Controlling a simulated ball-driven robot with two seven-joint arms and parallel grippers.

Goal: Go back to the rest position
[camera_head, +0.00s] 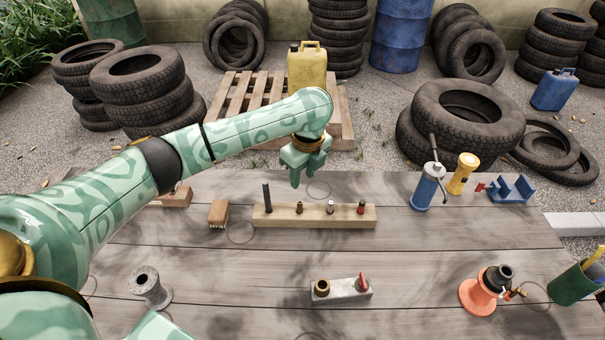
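My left arm reaches in from the left across the table. Its gripper (303,166) hangs pointing down above the far part of the table, behind the wooden rack (335,218). I see nothing held in it, but the finger gap is too unclear to tell open from shut. The rack holds a tall black peg (267,198) and several small fittings. My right gripper is out of view.
The weathered table (235,275) carries a brush (218,213), a grey spool (148,286), a metal block (345,292), an orange stand (480,296), a blue pump (428,187), a yellow torch (462,174) and a blue holder (511,190). A green cup (574,284) stands at right.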

